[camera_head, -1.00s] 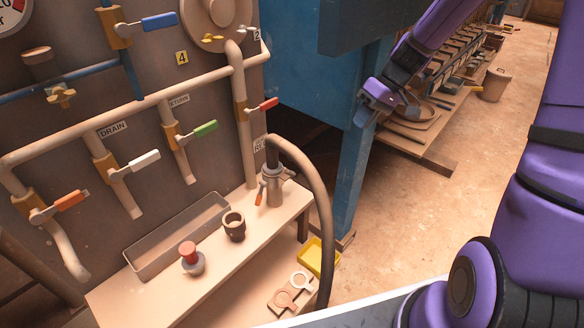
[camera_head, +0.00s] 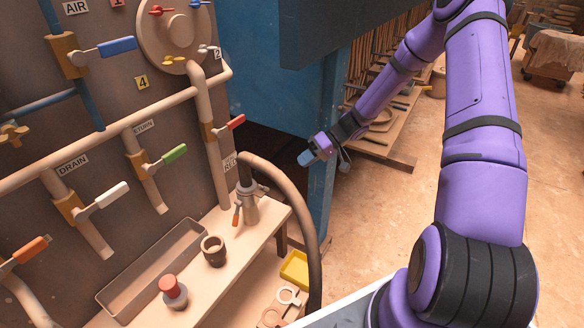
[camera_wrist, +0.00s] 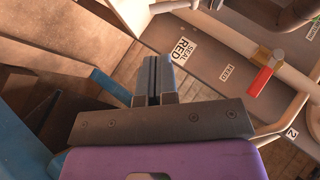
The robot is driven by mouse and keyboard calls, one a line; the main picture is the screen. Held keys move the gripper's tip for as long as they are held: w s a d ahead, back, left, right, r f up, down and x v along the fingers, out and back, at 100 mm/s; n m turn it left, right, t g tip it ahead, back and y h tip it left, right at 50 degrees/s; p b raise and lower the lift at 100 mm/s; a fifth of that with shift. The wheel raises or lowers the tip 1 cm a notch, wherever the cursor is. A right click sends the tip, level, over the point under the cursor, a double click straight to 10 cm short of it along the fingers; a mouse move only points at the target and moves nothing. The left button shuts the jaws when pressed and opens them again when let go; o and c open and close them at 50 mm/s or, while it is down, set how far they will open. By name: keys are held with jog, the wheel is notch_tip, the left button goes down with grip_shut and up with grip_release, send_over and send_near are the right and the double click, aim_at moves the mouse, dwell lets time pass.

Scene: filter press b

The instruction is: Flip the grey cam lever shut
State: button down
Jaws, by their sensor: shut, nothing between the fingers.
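The metal hose coupling (camera_head: 250,210) stands upright on the bench, with the dark hose bent over from its top. An orange-red lever (camera_head: 237,214) hangs at its left side. A small grey lever seems to show at its upper right, but it is too small to tell its angle. My gripper (camera_head: 306,157) is shut and empty, to the right of the coupling and higher in the picture, apart from it, in front of the blue post. In the wrist view its fingers (camera_wrist: 154,78) are pressed together with nothing between them; I cannot make out the lever there.
The thick hose (camera_head: 308,215) arcs down between the coupling and the open floor. A blue post (camera_head: 325,190) stands behind my gripper. A red-handled valve (camera_head: 230,125) sits above the coupling. A brown cup (camera_head: 213,251), a red-topped item (camera_head: 173,291) and a tray (camera_head: 150,272) occupy the bench.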

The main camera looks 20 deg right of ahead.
aim_at(266, 191)
jog(key=x, duration=1.2)
jog(key=shift+a+f, duration=0.1)
jog(key=shift+a, duration=0.2)
jog(key=shift+s+a+f+m+y, duration=0.15)
jog(key=shift+f+m+y, duration=0.15)
jog(key=shift+f+y, duration=0.35)
jog(key=shift+s+a+f+m+g+y, duration=0.15)
jog(key=shift+a+m+g+y, duration=0.2)
jog(key=shift+g+y, duration=0.4)
jog(key=shift+d, duration=0.1)
